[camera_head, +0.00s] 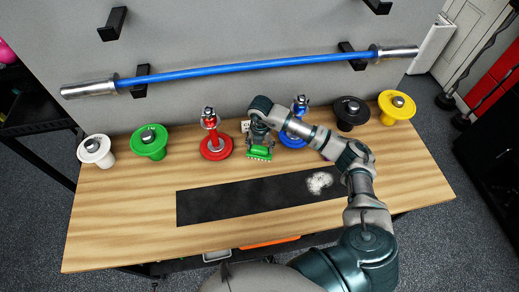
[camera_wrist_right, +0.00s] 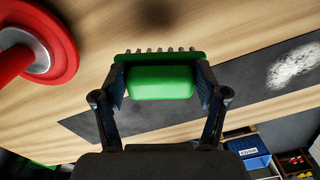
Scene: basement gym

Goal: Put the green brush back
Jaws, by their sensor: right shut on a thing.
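The green brush (camera_head: 259,153) is held in my right gripper (camera_head: 260,146) above the wooden table (camera_head: 120,220), near the back edge of the black mat (camera_head: 225,207). In the right wrist view the green brush (camera_wrist_right: 160,82) sits between the two fingers of the right gripper (camera_wrist_right: 160,85), its bristles facing away from the palm. The fingers press on both its ends. A patch of white powder (camera_head: 319,182) lies on the right part of the mat. My left gripper is not in view.
A red weight stand (camera_head: 215,148) is close left of the brush, and a blue one (camera_head: 293,138) close right. A blue barbell (camera_head: 240,67) hangs on the wall. The table's front left is clear.

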